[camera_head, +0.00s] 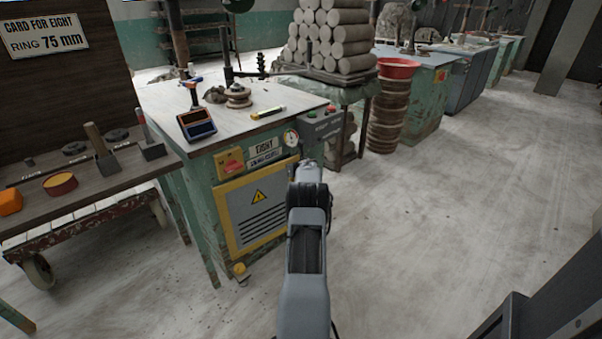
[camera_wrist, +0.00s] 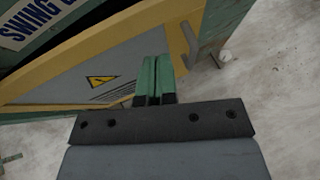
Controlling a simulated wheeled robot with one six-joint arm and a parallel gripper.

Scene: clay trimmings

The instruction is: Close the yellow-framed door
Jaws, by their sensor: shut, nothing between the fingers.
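The yellow-framed door (camera_head: 232,222) is on the front of the green machine (camera_head: 200,205) labelled EIGHT. Its grey panel has a warning triangle and vent slots. In the wrist view the yellow frame (camera_wrist: 75,57) crosses the picture, and a dark gap between its top edge and the machine suggests it stands ajar. A grey handle-like piece (camera_wrist: 190,40) shows near its right end. My gripper (camera_wrist: 152,78) has its green fingers together and empty, in front of the door's face; contact cannot be told. In the head view my arm hides the door's right edge.
A wooden cart (camera_head: 95,178) with tools stands left of the machine. A stack of clay cylinders (camera_head: 330,42) and a red basin (camera_head: 398,68) on stacked rings are behind. The concrete floor (camera_head: 450,220) to the right is clear.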

